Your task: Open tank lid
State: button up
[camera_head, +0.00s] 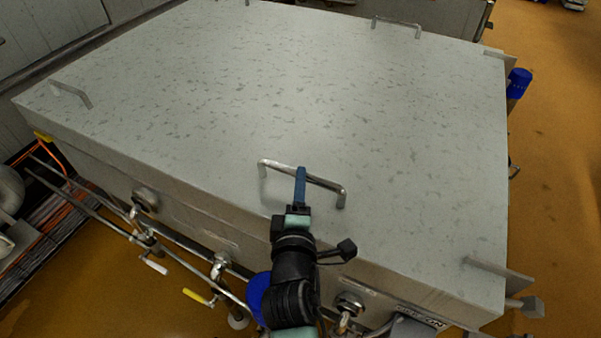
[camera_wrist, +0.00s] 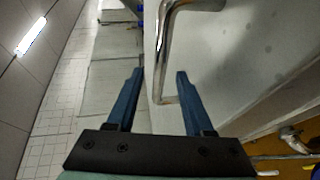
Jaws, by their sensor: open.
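The tank lid (camera_head: 200,110) is a broad grey speckled metal sheet lying flat and closed on the tank. Its front handle (camera_head: 325,181) is a shiny bent bar near the front edge. My gripper (camera_head: 300,172) is at this handle, with its blue fingers over the bar's middle in the head view. In the wrist view my gripper (camera_wrist: 160,75) is open, with its two blue fingers apart. The handle (camera_wrist: 168,50) shows there between and beyond the fingertips. I cannot tell whether the fingers touch it.
Other handles stand on the lid at the left (camera_head: 72,93) and the back (camera_head: 397,25). A bracket (camera_head: 497,275) juts out at the front right corner. Pipes and valves (camera_head: 220,265) run along the tank's front. The orange floor (camera_head: 555,150) at the right is mostly clear.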

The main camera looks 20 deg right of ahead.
jog(key=shift+x, duration=2.15)
grip_shut()
